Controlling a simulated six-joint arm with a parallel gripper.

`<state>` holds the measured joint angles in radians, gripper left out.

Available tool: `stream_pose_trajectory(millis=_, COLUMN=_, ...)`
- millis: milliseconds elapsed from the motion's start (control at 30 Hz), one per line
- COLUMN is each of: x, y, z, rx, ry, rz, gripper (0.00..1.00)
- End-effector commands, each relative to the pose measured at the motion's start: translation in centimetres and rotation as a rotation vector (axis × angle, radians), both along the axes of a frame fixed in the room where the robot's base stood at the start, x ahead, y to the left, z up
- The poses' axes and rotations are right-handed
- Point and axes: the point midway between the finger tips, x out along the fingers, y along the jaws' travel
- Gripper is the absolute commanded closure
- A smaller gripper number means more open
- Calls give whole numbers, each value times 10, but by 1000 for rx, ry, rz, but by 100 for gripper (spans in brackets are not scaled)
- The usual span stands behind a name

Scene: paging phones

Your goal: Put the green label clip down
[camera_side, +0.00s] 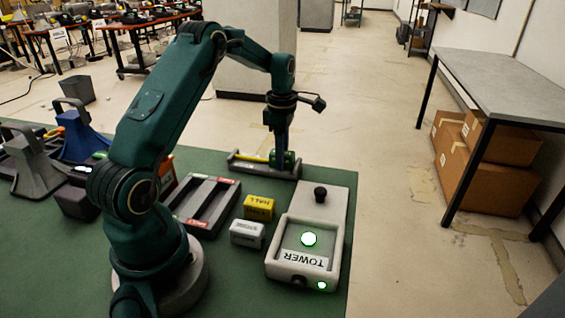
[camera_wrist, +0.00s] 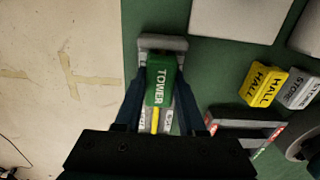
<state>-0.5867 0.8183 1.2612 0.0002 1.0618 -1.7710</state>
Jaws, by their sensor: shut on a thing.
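The green label clip (camera_wrist: 160,85) reads TOWER in the wrist view. My gripper (camera_wrist: 161,98) is shut on it, with one dark finger on each side. In the side view the green clip (camera_side: 291,159) is at the right end of a low grey tray (camera_side: 262,172), under my gripper (camera_side: 280,150). The grey tray's end (camera_wrist: 163,42) shows beyond the clip in the wrist view. I cannot tell whether the clip touches the tray floor. A yellow strip (camera_side: 251,157) lies in the tray, left of the clip.
A yellow HALL clip (camera_side: 259,207) and a white STORE clip (camera_side: 247,233) stand on the green mat (camera_side: 335,170). A pale TOWER phone unit (camera_side: 308,250) with lit green lamps is right of them. A dark slotted rack (camera_side: 202,203) is left. The mat's edge is close behind the tray.

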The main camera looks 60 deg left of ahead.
Motion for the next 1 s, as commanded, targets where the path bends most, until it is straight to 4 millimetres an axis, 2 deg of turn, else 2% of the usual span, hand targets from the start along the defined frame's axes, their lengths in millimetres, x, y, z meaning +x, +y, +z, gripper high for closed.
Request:
stream_pose_trajectory(millis=267, x=0, y=0, z=-2, rx=-1, ry=1, rz=0, gripper=100)
stream_pose_trajectory(millis=300, x=0, y=0, z=-3, rx=-1, ry=1, rz=0, gripper=57)
stream_pose_trajectory(millis=367, x=0, y=0, z=-3, rx=-1, ry=1, rz=0, gripper=34)
stream_pose_trajectory(millis=400, x=0, y=0, z=-2, rx=-1, ry=1, rz=0, gripper=31)
stream_pose_trajectory(millis=767, x=0, y=0, z=2, rx=1, ry=-1, rz=0, gripper=31)
stream_pose_trajectory(millis=867, x=1, y=1, z=12, rx=2, ry=-4, rz=0, gripper=31)
stream_pose_trajectory(millis=1000, x=1, y=1, z=40, rx=4, ry=-7, rz=0, gripper=31)
